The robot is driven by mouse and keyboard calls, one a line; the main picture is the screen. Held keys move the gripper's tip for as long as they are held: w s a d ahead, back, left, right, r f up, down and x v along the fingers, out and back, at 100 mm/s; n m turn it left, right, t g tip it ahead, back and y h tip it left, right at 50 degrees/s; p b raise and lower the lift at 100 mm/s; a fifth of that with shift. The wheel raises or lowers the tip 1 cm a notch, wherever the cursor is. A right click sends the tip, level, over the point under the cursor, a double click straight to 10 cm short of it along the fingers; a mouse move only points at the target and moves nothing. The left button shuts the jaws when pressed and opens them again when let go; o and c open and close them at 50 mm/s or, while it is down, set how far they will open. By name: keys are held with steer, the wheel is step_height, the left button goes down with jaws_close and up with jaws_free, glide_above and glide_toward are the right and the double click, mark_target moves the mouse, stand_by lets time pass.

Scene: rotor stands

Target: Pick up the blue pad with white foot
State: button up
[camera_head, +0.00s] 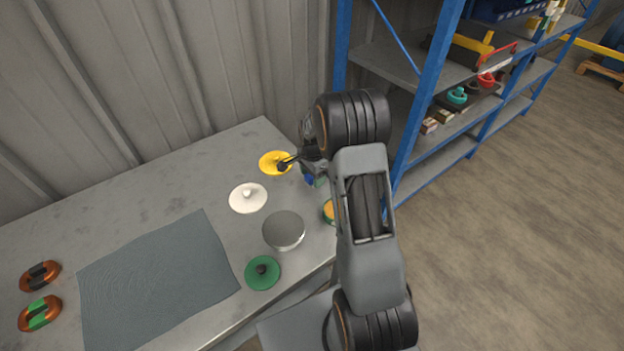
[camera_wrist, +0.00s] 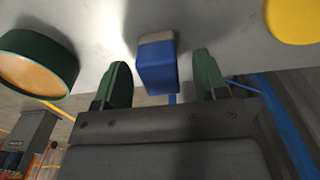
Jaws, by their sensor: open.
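The blue pad (camera_wrist: 156,66) with its whitish foot (camera_wrist: 156,37) stands in the upper middle of the wrist view, the foot against the grey table. My gripper (camera_wrist: 160,60) is open, with one green finger on each side of the pad. Gaps show between the pad and both fingers, so they look apart from it. In the head view a small patch of the blue pad (camera_head: 309,180) shows beside my wrist, and the rest is hidden behind my arm.
A yellow disc (camera_head: 275,162) and a green-and-orange round piece (camera_head: 329,212) flank the pad. A white disc (camera_head: 248,197), a grey disc (camera_head: 284,231) and a green disc (camera_head: 262,272) stand nearby. A grey mat (camera_head: 155,275) lies left. A blue-framed shelf (camera_head: 405,120) stands right.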

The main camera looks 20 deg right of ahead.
steer(key=shift+f, duration=0.9)
steer(key=shift+c, duration=0.5)
steer(key=c, duration=0.9)
